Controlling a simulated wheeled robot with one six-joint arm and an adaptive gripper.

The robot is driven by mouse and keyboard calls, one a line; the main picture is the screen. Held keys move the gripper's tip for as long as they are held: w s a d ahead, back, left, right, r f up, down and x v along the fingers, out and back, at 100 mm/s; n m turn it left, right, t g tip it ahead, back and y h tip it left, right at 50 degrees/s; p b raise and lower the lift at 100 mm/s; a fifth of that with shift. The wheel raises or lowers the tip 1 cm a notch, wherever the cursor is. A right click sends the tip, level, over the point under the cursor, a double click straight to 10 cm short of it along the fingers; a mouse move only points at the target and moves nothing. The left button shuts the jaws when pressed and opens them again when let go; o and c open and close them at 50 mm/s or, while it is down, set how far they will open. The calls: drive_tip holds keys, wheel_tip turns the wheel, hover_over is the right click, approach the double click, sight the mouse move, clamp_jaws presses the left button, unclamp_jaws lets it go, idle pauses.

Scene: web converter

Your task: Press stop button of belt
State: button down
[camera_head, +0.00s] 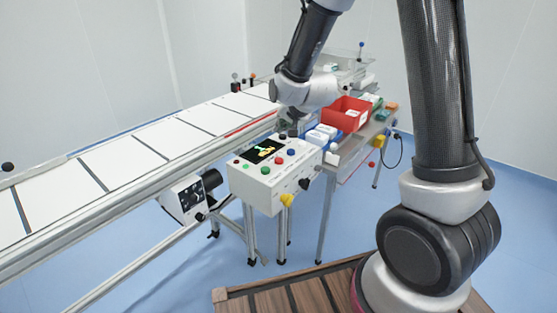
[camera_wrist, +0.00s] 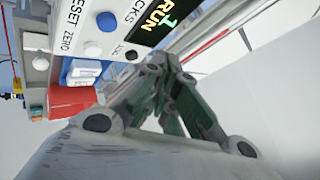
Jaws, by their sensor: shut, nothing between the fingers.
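The white control box (camera_head: 262,186) stands beside the belt (camera_head: 115,162) in the head view. I cannot read which button is stop. In the wrist view, the tilted panel shows a display (camera_wrist: 156,22) reading RUN, and round buttons near RESET and ZERO. My gripper (camera_wrist: 165,62) is shut and empty, its tips close to the display edge. Contact with the panel cannot be told.
A red bin (camera_head: 345,118) and blue boxes (camera_head: 318,137) sit on the side table right of the control box; the red bin also shows in the wrist view (camera_wrist: 70,101). A camera-like white unit (camera_head: 184,200) hangs below the belt. The blue floor in front is clear.

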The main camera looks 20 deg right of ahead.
drive_tip(key=shift+f, duration=4.25)
drive_tip(key=shift+f, duration=0.1)
drive_tip(key=shift+f, duration=0.3)
drive_tip(key=shift+f, duration=0.6)
drive_tip(key=shift+r, duration=1)
drive_tip(key=shift+r, duration=2.55)
